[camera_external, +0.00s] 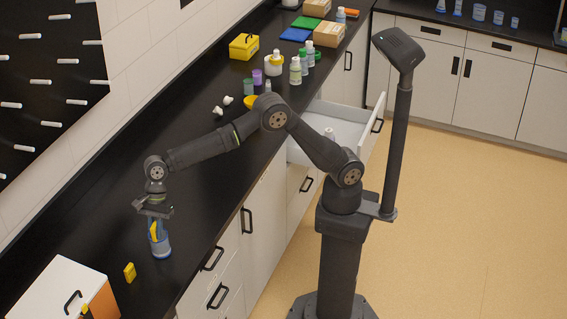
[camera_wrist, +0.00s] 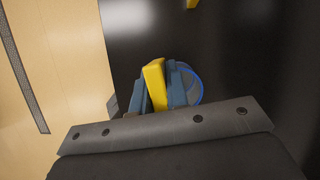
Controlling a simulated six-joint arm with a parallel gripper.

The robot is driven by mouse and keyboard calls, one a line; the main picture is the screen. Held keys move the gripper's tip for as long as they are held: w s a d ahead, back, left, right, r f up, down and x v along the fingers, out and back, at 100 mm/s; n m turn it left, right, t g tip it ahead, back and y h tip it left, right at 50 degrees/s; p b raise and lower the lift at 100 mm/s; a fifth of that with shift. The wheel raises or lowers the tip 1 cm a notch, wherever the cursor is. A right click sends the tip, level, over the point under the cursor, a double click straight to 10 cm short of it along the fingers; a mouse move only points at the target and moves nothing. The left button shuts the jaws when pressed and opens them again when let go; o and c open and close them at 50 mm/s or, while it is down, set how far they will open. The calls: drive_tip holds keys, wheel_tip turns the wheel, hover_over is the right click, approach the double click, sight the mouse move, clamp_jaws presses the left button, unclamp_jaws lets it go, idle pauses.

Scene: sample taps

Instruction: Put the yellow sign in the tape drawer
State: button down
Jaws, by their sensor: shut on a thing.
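A yellow piece (camera_wrist: 155,83), which looks like the yellow sign, is between the fingers of my gripper (camera_wrist: 158,92) in the wrist view. In the external view my gripper (camera_external: 155,218) points down over the left part of the black counter, shut on this yellow piece (camera_external: 154,230). A clear blue-rimmed beaker (camera_external: 161,246) is right by the fingers; I cannot tell whether they touch it. Its rim also shows in the wrist view (camera_wrist: 197,90). An open white drawer (camera_external: 337,124) is under the counter right of centre; its label is not readable, and my arm partly hides it.
Another small yellow piece (camera_external: 129,272) stands on the counter (camera_external: 110,215) near the beaker. A white cabinet (camera_external: 57,290) is at the lower left. Bottles (camera_external: 295,70), cups and a yellow box (camera_external: 244,46) stand farther back. The counter between is mostly clear.

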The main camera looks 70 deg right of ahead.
drive_tip(key=shift+w+d+r, duration=0.15)
drive_tip(key=shift+d+r, duration=0.1)
drive_tip(key=shift+d, duration=0.1)
